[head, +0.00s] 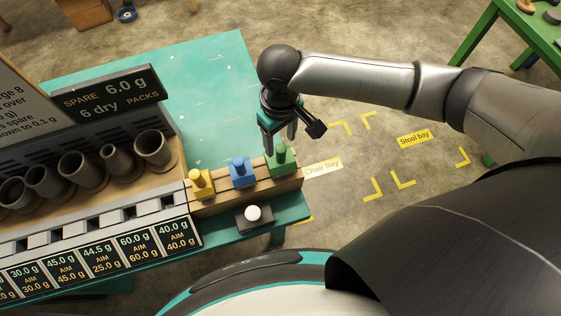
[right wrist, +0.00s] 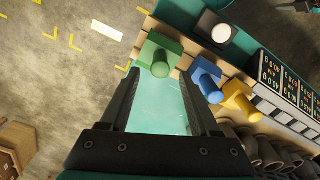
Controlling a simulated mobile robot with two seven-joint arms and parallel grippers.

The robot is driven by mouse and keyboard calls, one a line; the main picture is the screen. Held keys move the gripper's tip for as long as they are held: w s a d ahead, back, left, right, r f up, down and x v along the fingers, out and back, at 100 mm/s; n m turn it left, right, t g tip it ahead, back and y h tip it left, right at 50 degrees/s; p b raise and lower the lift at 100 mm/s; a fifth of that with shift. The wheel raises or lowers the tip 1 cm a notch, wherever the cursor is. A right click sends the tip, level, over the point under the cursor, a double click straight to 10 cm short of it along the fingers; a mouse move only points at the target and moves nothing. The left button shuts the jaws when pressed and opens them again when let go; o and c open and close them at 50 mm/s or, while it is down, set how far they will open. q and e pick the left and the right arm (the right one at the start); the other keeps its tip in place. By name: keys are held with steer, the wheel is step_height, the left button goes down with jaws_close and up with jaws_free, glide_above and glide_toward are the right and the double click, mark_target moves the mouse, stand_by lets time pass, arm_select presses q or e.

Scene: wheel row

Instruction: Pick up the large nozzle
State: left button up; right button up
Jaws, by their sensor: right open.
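Three coloured nozzle-like pieces stand in a row on a wooden block: yellow (head: 201,182), blue (head: 241,172) and green (head: 281,158). Each has a square base and a round peg; no label shows which is the large nozzle. The green piece looks the biggest in the right wrist view (right wrist: 160,58), where the blue (right wrist: 208,82) and yellow (right wrist: 240,100) ones stand to its right. My right gripper (head: 280,137) is open and empty, just above and behind the green piece. In the wrist view the green piece lies beyond and between the fingertips. My left gripper is out of view.
A dark pad with a white round button (head: 253,213) sits in front of the wooden block. Several grey cups (head: 72,170) and a weight display (head: 111,95) are on the left. The teal table top (head: 215,85) behind is clear.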

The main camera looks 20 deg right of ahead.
mark_target(281, 148)
steer(key=shift+s+f, duration=0.1)
steer(key=shift+f, duration=1.9)
jaws_close()
